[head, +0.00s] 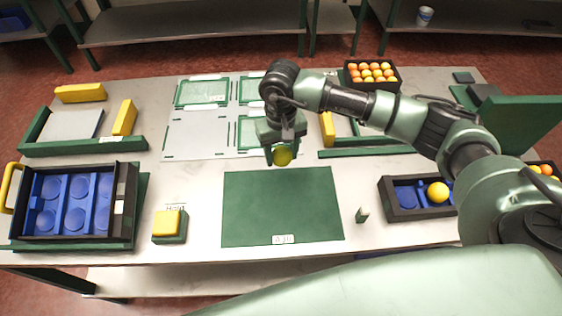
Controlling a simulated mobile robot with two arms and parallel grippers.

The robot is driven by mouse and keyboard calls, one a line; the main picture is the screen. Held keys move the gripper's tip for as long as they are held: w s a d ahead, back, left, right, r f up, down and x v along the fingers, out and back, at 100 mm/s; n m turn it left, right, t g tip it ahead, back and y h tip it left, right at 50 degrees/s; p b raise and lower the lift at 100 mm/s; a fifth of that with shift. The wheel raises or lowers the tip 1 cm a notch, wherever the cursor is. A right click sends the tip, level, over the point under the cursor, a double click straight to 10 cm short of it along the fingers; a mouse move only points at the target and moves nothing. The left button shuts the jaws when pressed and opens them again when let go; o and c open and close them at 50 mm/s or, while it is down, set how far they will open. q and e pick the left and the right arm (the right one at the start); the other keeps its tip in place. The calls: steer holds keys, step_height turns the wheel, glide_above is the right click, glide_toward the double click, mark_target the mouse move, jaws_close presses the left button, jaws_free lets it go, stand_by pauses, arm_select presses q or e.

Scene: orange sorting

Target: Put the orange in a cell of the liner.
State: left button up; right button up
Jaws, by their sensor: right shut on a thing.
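My right gripper (283,153) is shut on a yellow-green orange (282,158), held over the middle of the table just beyond the far edge of the green mat (283,205). A blue liner (60,173) with several round cells sits inside a black crate (128,200) at the left; the cells I can see are empty. The held orange is well to the right of this liner. Another blue liner (405,197) is in a dark tray (390,205) at the right, with a yellow orange (438,192) in it. My left gripper is not in view.
A dark crate (348,80) of several oranges stands at the back. A yellow block (167,222) on a green base stands between the left crate and the mat. A small green piece (362,215) stands right of the mat. The mat is bare.

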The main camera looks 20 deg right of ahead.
mark_target(282, 174)
steer(key=shift+f+p, duration=0.6)
steer(key=shift+f, duration=2.5)
steer(key=shift+f+b, duration=0.2)
steer(key=shift+b, duration=0.1)
steer(key=o, duration=1.4)
steer(key=shift+r, duration=0.1)
